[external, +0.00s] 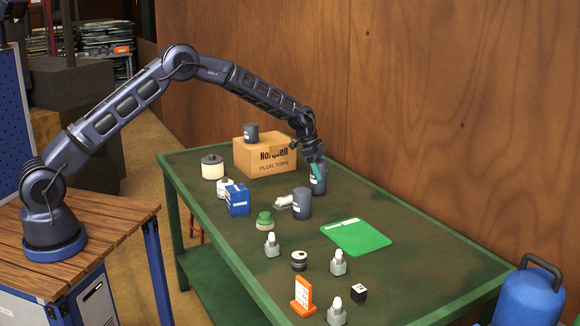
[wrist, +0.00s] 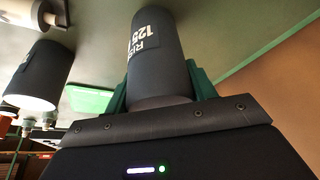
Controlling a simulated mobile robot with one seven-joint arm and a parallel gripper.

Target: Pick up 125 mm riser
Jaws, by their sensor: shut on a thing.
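In the external view the riser (external: 319,184) is at the far side of the green table, right of the cardboard box. My gripper (external: 318,169) is shut on it, with green fingers on both sides in the wrist view (wrist: 160,88). The fingers partly cover the riser. I cannot tell whether its base touches the table.
A wooden wall (external: 420,100) runs behind the table (external: 440,262).

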